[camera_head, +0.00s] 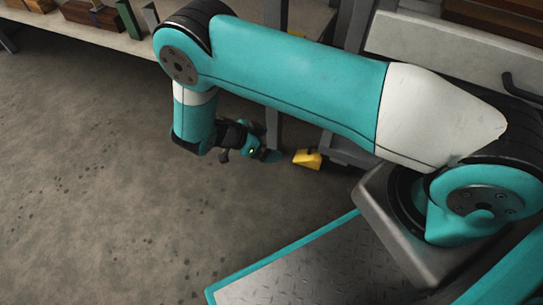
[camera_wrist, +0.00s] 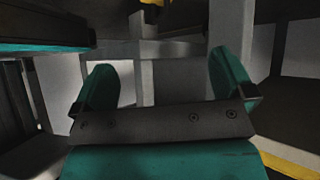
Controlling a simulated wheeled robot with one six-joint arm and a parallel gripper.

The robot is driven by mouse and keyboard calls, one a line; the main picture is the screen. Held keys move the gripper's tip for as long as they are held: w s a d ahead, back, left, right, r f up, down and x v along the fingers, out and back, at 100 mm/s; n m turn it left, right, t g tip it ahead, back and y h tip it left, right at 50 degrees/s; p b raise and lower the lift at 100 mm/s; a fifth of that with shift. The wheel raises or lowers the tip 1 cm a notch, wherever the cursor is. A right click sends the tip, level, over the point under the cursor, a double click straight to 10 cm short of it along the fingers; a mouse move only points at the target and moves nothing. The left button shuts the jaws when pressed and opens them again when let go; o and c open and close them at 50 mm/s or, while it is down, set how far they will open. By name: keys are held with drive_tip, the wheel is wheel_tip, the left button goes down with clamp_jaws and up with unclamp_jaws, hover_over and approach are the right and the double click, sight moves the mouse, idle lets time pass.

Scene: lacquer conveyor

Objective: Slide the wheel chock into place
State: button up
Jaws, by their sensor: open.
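The yellow wheel chock (camera_head: 307,158) lies on the grey floor, beside the foot of a grey metal frame. My gripper (camera_head: 267,154) is low, just left of the chock, with a small gap between them in the head view. In the wrist view, the two teal fingers of my gripper (camera_wrist: 164,78) stand apart with nothing between them. A yellow and black piece (camera_wrist: 152,9) shows at the top edge of the wrist view; I cannot tell if it is the chock. No wheel can be made out.
A grey upright leg (camera_head: 273,122) stands close behind my gripper. A low grey metal part (camera_head: 347,152) is right of the chock. A bench (camera_head: 120,42) with boxes runs along the back left. The floor (camera_head: 100,180) at left is clear.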

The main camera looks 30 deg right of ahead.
sight(313, 155)
drive_tip(key=f, duration=0.2)
drive_tip(key=d+f+m+h, duration=0.1)
drive_tip(key=shift+s, duration=0.4)
drive_tip(key=b+x, duration=0.8)
drive_tip(key=x, duration=0.8)
drive_tip(key=shift+w+f, duration=0.15)
drive_tip(key=shift+d+f+b, duration=0.25)
drive_tip(key=shift+d+b, duration=0.25)
drive_tip(key=shift+d, duration=0.1)
drive_tip(key=c, duration=1)
